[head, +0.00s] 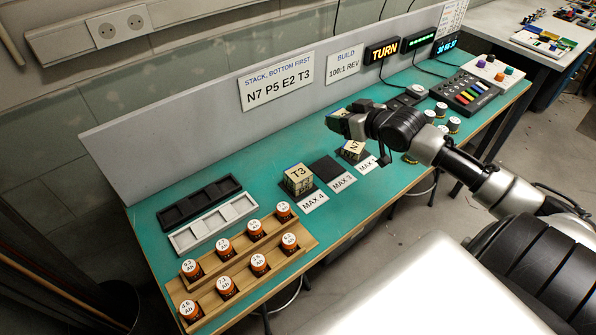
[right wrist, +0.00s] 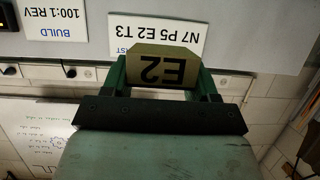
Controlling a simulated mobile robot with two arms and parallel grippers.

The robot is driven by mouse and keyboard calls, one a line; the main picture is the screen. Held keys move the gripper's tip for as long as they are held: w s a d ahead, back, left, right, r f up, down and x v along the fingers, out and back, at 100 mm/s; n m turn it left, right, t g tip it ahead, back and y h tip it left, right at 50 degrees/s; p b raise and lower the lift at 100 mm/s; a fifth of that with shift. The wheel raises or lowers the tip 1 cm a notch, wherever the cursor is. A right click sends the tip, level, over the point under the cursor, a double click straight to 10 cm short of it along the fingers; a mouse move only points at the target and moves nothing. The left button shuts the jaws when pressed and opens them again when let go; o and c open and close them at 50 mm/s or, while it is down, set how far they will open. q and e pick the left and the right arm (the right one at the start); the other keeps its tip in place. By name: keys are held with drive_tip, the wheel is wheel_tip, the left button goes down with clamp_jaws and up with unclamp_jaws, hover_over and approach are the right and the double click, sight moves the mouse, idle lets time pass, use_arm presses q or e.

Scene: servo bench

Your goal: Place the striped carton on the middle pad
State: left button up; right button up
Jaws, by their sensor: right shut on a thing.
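My right gripper (head: 338,118) is shut on a tan carton marked E2 (right wrist: 160,70), which shows upside down between the two green fingers in the right wrist view. No stripes can be made out on its visible faces. In the head view the gripper holds it above the bench, behind the row of pads, and mostly hides it. The middle pad (head: 326,167) is a bare dark square behind the MAX 3 label. A carton marked T3 (head: 298,179) stands on the left pad and one marked N7 (head: 353,150) on the right pad. My left gripper is not in view.
A back panel (head: 205,125) with signs runs along the green bench (head: 250,177). A wooden rack (head: 250,262) with several orange cells stands at the front left, beside black and grey trays (head: 212,223). A keypad (head: 465,95) and small cylinders are to the right.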

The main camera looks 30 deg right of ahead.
drive_tip(key=p, duration=0.3)
hover_over(300, 174)
wheel_tip(300, 174, down, 7)
drive_tip(key=shift+r, duration=0.1)
wheel_tip(300, 174, down, 3)
drive_tip(key=shift+r+p, duration=0.1)
drive_tip(key=shift+p, duration=0.6)
drive_tip(key=shift+f, duration=0.5)
drive_tip(key=shift+f, duration=0.15)
drive_tip(key=o, duration=0.9)
drive_tip(key=shift+o, duration=0.2)
